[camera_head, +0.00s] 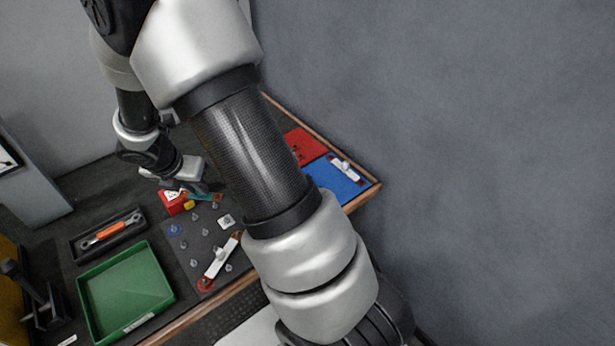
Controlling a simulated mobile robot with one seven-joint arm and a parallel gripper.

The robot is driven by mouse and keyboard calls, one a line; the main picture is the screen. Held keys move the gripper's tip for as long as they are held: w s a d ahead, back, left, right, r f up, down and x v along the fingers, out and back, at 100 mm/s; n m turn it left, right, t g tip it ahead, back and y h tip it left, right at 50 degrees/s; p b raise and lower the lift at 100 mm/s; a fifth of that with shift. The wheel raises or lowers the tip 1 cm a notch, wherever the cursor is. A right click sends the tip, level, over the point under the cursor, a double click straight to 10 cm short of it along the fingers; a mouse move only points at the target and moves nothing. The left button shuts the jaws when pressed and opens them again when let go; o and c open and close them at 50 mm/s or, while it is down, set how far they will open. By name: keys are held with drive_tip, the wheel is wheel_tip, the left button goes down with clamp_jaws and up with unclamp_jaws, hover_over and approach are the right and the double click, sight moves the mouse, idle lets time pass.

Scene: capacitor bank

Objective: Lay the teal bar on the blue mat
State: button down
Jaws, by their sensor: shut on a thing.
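The teal bar (206,197) shows as a short strip with a reddish end, just below my gripper (202,190), over the back of the dark board with studs. My gripper is shut on the teal bar; the fingertips are small and partly hidden at this distance. The blue mat (330,187) lies at the right end of the bench, to the right of my gripper. A white bar with reddish ends (346,170) lies on the blue mat's right part. My own arm crosses in front and hides the mat's left edge.
A red mat (306,143) lies behind the blue one. A red box (172,204) and a yellow piece (189,205) are close to my gripper. Another white bar (219,260) lies on the studded board (190,262). A green tray (126,243) and an orange-handled tool (106,234) are at left.

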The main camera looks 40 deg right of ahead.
drive_tip(key=s+d+f+m+g+b, duration=0.1)
drive_tip(key=s+d+m+b, duration=0.2)
drive_tip(key=d, duration=0.9)
drive_tip(key=s+d+f+m+g+h+b, duration=0.1)
drive_tip(key=s+d+f+m+b, duration=0.15)
drive_tip(key=d, duration=1.05)
drive_tip(key=s+d+f+m+g+b, duration=0.1)
drive_tip(key=s+d+m+b, duration=0.25)
drive_tip(key=d, duration=0.85)
drive_tip(key=shift+w+d+f+b, duration=0.1)
drive_tip(key=shift+w+f+b, duration=0.05)
drive_tip(key=shift+f+b, duration=1.05)
drive_tip(key=shift+w+d+f+b, duration=0.1)
drive_tip(key=shift+f+b, duration=0.95)
drive_tip(key=shift+b, duration=0.15)
drive_tip(key=shift+f+b, duration=0.3)
drive_tip(key=shift+f, duration=0.5)
drive_tip(key=shift+f, duration=0.6)
drive_tip(key=c, duration=1.6)
unclamp_jaws()
